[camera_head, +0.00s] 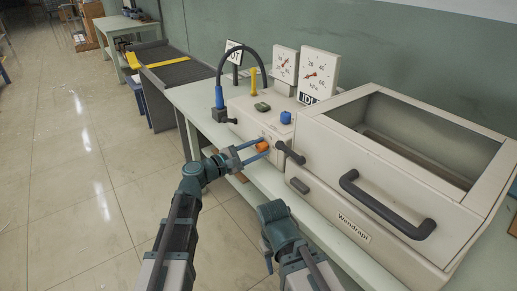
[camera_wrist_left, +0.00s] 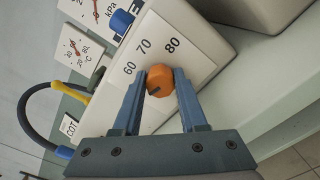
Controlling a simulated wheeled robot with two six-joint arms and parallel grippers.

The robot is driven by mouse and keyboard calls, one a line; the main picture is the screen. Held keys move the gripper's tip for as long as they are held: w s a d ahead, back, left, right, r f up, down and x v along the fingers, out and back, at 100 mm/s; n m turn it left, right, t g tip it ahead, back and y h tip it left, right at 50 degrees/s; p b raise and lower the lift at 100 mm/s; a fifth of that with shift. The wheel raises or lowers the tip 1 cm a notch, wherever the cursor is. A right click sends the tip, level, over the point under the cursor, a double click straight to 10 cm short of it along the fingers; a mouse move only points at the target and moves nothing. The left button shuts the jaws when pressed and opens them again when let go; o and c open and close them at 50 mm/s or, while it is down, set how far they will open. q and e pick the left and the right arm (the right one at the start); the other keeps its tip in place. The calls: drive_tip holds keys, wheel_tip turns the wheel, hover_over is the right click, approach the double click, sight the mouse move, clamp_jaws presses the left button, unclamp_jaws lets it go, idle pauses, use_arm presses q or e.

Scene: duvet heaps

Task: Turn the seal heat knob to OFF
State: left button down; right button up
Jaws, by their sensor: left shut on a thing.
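The seal heat knob (camera_head: 263,145) is a small orange knob on the front panel of the cream Wendrapi machine (camera_head: 345,165). In the left wrist view the orange knob (camera_wrist_left: 161,79) sits between the two blue fingers, beside a white scale plate (camera_wrist_left: 165,50) marked 60, 70 and 80. A dark pointer line shows on its face. An OFF mark cannot be made out. My left gripper (camera_head: 259,150) is shut on the knob, with a finger on each side. My right gripper (camera_head: 268,252) hangs low in front of the bench, apart from the machine; its fingers are mostly hidden.
A dark handle (camera_head: 388,205) and a black lever (camera_head: 290,153) stick out from the machine front, the lever close to the knob. A blue knob (camera_head: 286,117), a yellow post (camera_head: 254,82) and two dials stand on top. The floor (camera_head: 85,165) at left is clear.

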use_arm(q)
drive_tip(key=shift+c, duration=2.2)
unclamp_jaws()
drive_tip(key=shift+a, duration=0.1)
drive_tip(key=v, duration=1.3)
drive_tip(key=shift+s+a, duration=0.3)
drive_tip(key=s+d+f+m+g+y+p, duration=0.2)
drive_tip(key=s+d+m+g+y+p, duration=0.3)
drive_tip(key=s+d+m+g+p, duration=0.45)
drive_tip(key=s+a+r+m+g+y+p, duration=0.1)
drive_tip(key=s+a+r+m+y+p, duration=0.2)
drive_tip(key=s+m+y+p, duration=0.6)
drive_tip(key=a+m+y+p, duration=0.1)
drive_tip(key=y+p, duration=0.1)
drive_tip(key=p, duration=0.2)
drive_tip(key=shift+a+p, duration=0.3)
drive_tip(key=shift+a, duration=0.05)
